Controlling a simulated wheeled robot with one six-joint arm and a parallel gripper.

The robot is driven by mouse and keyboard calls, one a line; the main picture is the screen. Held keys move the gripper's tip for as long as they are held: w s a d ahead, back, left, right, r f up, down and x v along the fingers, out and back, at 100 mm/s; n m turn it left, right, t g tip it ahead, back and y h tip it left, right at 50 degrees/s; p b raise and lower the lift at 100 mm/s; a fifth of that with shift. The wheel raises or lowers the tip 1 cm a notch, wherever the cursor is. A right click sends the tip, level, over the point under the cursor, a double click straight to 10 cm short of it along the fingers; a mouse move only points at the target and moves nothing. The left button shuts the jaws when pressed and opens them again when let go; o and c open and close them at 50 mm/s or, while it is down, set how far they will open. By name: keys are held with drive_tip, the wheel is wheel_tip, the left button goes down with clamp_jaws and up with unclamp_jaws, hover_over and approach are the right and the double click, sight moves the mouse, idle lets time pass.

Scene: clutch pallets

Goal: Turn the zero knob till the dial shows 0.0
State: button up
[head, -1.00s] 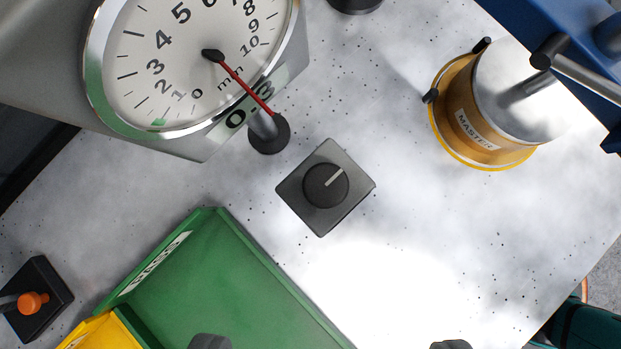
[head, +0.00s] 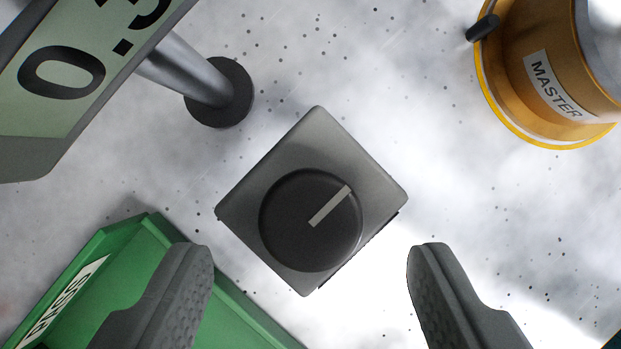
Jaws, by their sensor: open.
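The zero knob (head: 290,232) is a round black knob on a dark grey square block (head: 318,135). Its pale pointer line points to the upper right. My gripper (head: 310,258) is open, one finger to the lower left of the knob and one to the lower right, with clear space between each finger and the knob. The dial's digital readout (head: 90,60) is at the upper left, cut off by the frame edge; it shows 0 and a partly cut digit that looks like 3. The dial's face and needle are out of view now.
A green tray (head: 110,270) labelled PASS lies at the lower left, under the left finger in the picture. A brass-coloured MASTER piece (head: 545,75) stands at the upper right. A metal post (head: 190,75) with a black foot stands beside the block. The speckled bench is clear right of the block.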

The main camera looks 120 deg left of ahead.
sight(316, 227)
drive_tip(key=shift+x, duration=1.45)
drive_tip(key=c, duration=1)
drive_tip(key=n+t, duration=0.1)
drive_tip(key=n, duration=0.1)
drive_tip(key=n+y, duration=0.1)
drive_tip(key=n, duration=0.2)
drive_tip(key=shift+s+d+n+t, duration=0.2)
drive_tip(key=shift+n+t, duration=0.1)
drive_tip(key=shift+t, duration=0.1)
drive_tip(key=n+y, duration=0.1)
drive_tip(key=n, duration=0.2)
drive_tip(key=n+y, duration=0.1)
drive_tip(key=n, duration=0.2)
drive_tip(key=shift+d+t+y, duration=0.15)
drive_tip(key=shift+t+y, duration=0.15)
drive_tip(key=shift+t, duration=0.1)
